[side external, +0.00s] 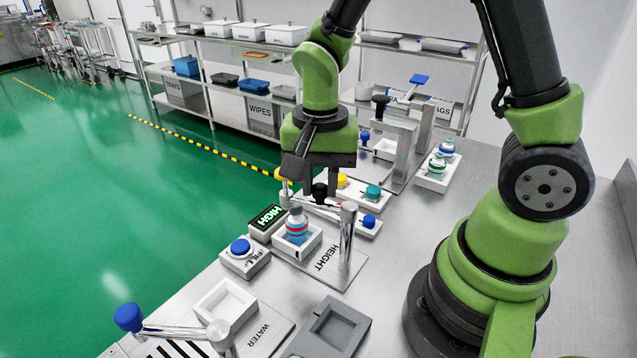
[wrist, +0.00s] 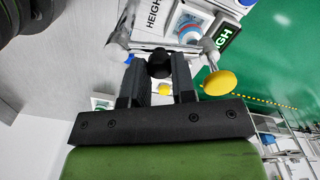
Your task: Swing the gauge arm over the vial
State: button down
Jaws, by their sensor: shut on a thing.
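The gauge arm is a thin metal bar from the upright post (side external: 348,240) with a black knob (side external: 320,191) along it and a yellow-topped plunger (side external: 283,174) at its free end. My gripper (side external: 321,188) points down and is shut on the black knob, which shows between the fingers in the wrist view (wrist: 159,65). The vial (side external: 297,226), with a grey-blue cap and an orange band, stands upright in the white holder (side external: 314,243). The plunger appears just left of and beyond the vial cap; in the wrist view its yellow top (wrist: 219,83) shows apart from the vial.
The HIGH display (side external: 267,218) and a blue-button box (side external: 244,255) stand beside the holder. Yellow and teal buttons (side external: 372,192) lie behind it. A blue-ended lever (side external: 128,317) and an empty white holder (side external: 225,305) are in front.

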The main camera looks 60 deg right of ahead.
jog(key=shift+w+d+m, duration=0.1)
jog(key=shift+d+m, duration=0.2)
jog(key=shift+m, duration=0.45)
jog(key=shift+d+m, duration=0.25)
jog(key=shift+m, duration=0.5)
jog(key=shift+d, duration=0.1)
jog(key=c, duration=1.2)
grip_release()
jog(key=shift+r, duration=0.1)
notch_tip(320, 180, up, 10)
jog(key=shift+f, duration=0.1)
